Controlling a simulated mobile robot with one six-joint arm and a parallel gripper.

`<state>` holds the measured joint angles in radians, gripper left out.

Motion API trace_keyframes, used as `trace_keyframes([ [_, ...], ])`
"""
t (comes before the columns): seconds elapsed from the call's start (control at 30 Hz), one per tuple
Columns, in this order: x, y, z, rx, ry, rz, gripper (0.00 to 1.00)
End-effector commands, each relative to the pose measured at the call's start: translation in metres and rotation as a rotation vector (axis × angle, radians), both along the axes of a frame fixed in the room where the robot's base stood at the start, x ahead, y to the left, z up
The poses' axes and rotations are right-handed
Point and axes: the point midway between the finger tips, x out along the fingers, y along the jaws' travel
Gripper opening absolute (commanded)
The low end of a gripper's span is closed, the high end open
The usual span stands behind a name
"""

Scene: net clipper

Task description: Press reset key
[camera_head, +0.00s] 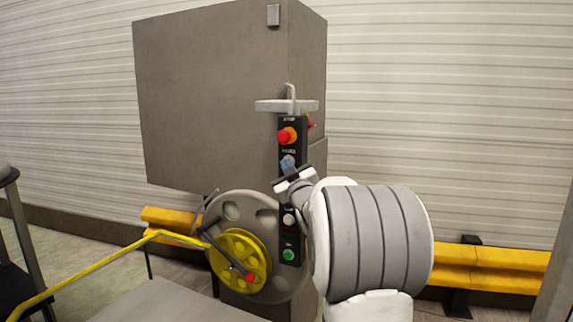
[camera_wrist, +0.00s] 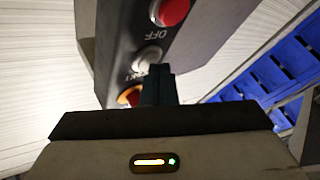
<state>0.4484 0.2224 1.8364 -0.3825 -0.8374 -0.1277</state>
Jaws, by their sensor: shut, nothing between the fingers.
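A dark control panel (camera_head: 289,190) stands upright on the grey machine in the head view, with a red stop knob (camera_head: 287,136) near its top. In the wrist view, the shut fingers (camera_wrist: 158,70) overlap the lower edge of a white button (camera_wrist: 148,54). Its label is partly hidden, so I cannot read it fully. I cannot tell whether the tips touch the button. A red button (camera_wrist: 172,10) marked OFF and the orange-red knob (camera_wrist: 130,95) lie on either side.
Lower on the panel are a whitish button (camera_head: 289,218) and a green button (camera_head: 289,255). A yellow crank wheel (camera_head: 240,262) sits at the left. A horizontal bracket (camera_head: 287,106) juts out above the panel. Yellow barriers (camera_head: 485,270) run along the wall behind.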

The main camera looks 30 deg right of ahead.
Motion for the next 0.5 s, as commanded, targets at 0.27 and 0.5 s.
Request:
trace_keyframes([
  [0.27, 0.0006, -0.0014, 0.0005, 0.000, 0.000, -0.001, 0.00],
  [0.5, -0.0018, 0.0015, -0.0011, -0.001, -0.001, -0.001, 0.00],
])
